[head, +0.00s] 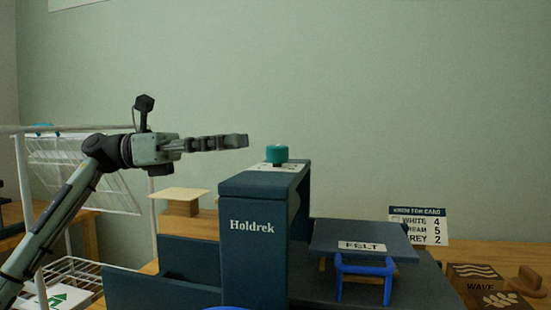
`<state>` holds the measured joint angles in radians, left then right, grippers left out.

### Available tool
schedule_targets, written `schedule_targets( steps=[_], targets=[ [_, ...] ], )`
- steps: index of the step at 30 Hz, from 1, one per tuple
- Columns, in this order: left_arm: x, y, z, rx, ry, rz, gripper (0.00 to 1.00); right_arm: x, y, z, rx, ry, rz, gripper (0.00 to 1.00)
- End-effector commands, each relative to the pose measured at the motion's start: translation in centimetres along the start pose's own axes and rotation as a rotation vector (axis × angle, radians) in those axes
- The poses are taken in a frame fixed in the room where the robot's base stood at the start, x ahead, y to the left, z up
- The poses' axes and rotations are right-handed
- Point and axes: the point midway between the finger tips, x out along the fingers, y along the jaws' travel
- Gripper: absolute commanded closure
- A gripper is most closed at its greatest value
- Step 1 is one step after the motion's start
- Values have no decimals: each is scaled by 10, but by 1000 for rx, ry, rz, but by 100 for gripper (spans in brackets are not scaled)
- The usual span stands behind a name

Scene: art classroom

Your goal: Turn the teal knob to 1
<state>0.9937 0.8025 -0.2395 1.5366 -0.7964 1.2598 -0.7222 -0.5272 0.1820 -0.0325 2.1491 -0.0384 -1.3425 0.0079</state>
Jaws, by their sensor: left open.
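The teal knob (277,154) sits on a pale dial plate (272,167) on top of the dark blue Holdrek machine (253,250). The marks on the plate are too small to read, so I cannot tell the knob's setting. My left gripper (243,141) reaches in from the left, level with the knob and a little above it. Its fingers are seen side-on, open and empty, and their tips are left of the knob in the picture, apart from it. My right gripper is not in view.
A dark board marked FELT (362,240) with a blue handle (364,268) is at the machine's right. A printed card (420,224) stands behind it. Wooden blocks (475,275) lie at the far right. A white wire rack (82,175) stands at left. Air above the machine is clear.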

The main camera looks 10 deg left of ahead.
Motion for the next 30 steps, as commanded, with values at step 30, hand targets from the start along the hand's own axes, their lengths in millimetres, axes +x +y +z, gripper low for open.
schedule_targets(
  steps=[30],
  targets=[
    [78,10,-28,49,90,10,47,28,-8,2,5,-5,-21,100]
  ],
)
